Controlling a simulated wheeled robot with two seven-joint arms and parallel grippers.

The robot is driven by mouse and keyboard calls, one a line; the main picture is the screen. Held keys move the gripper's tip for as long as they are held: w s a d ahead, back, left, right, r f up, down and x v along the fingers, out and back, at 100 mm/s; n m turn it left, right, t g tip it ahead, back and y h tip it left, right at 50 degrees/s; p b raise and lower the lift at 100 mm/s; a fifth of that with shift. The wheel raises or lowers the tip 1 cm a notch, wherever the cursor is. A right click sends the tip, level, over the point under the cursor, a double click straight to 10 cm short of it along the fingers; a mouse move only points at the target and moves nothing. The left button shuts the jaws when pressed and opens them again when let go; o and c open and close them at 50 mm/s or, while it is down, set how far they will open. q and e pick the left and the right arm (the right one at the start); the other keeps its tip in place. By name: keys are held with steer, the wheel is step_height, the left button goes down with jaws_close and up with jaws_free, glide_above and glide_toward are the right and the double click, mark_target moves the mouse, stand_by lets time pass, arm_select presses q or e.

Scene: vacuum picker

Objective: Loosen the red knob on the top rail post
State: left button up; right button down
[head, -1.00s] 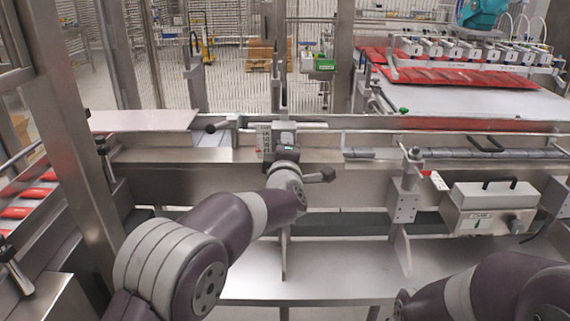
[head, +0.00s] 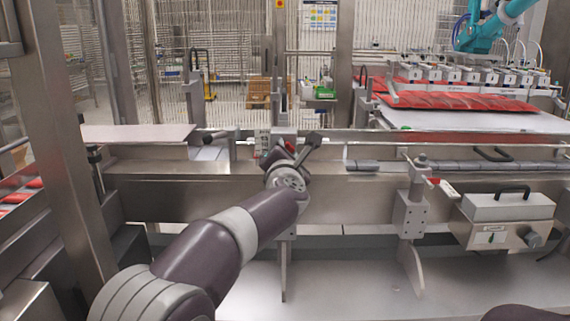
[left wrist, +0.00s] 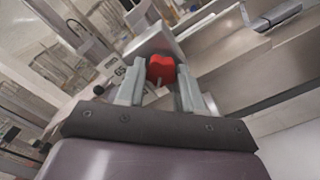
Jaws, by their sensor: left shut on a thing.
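The red knob (left wrist: 161,69) sits between the two grey fingers of my left gripper (left wrist: 159,88) in the left wrist view. The gripper is shut on it. In the head view my left gripper (head: 281,154) is at the top rail post (head: 284,133), in the middle of the picture. My wrist mostly hides the knob there, with only a little red showing. Only a bit of my right arm shows at the bottom right edge, and its gripper is out of view.
A long metal rail (head: 330,137) runs across behind the post. Another post with a red handle (head: 434,181) stands to the right, next to a metal box (head: 505,215) with a black handle.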

arm_select(q)
steer(key=shift+f+n+b, duration=0.15)
steer(key=shift+n+b, duration=0.7)
steer(key=shift+n, duration=0.65)
steer(key=o, duration=1)
steer(key=shift+o, duration=0.2)
steer(key=shift+s, duration=0.15)
steer(key=s+b, duration=0.1)
steer(key=s, duration=1.1)
steer(key=shift+s+b, duration=0.25)
steer(key=shift+b, duration=0.05)
